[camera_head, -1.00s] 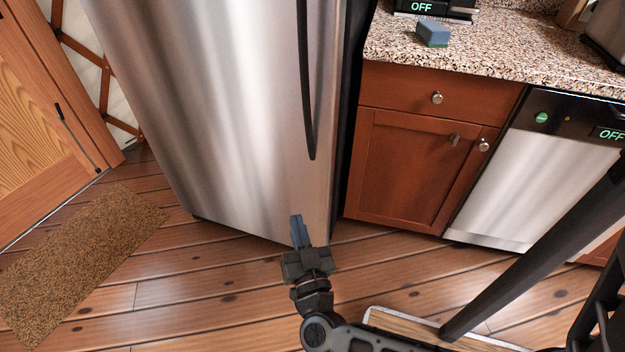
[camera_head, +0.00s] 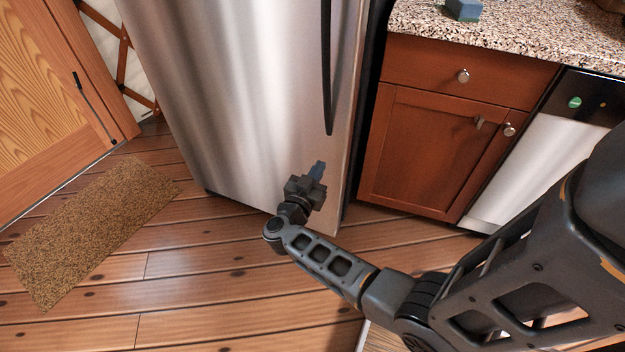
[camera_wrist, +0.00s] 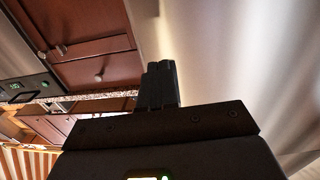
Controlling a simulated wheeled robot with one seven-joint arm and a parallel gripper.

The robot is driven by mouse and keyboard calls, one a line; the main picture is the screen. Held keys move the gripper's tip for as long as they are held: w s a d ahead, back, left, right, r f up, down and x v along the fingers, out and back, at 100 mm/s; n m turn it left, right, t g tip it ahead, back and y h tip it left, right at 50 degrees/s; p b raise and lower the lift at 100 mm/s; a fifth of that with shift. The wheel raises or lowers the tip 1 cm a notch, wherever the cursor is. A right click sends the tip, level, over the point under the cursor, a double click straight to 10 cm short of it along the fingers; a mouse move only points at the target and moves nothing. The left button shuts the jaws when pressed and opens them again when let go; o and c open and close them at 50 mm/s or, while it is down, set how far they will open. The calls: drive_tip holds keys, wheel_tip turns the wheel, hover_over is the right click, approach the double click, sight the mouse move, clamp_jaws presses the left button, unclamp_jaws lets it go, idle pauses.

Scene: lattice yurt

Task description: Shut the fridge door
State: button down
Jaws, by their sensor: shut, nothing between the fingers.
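The fridge door (camera_head: 240,90) is a tall stainless steel panel with a long dark vertical handle (camera_head: 327,70) near its right edge. A dark strip runs between the door's right edge and the cabinet; I cannot tell whether the door is fully closed. My gripper (camera_head: 318,168) is shut and empty, at the lower right part of the door, below the handle. Its fingertips are at or very near the steel; contact is unclear. In the wrist view my shut fingers (camera_wrist: 160,82) point along the steel surface (camera_wrist: 235,60), which fills the right side.
A wooden cabinet (camera_head: 420,140) and a dishwasher (camera_head: 540,150) stand to the right under a speckled counter (camera_head: 500,38). A blue block (camera_head: 463,9) lies on the counter. A brown mat (camera_head: 95,230) lies on the plank floor at left, near a wooden door (camera_head: 45,100).

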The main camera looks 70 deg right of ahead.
sight(333, 144)
drive_tip(key=d, duration=0.7)
drive_tip(key=shift+b, duration=0.4)
drive_tip(key=shift+d, duration=0.35)
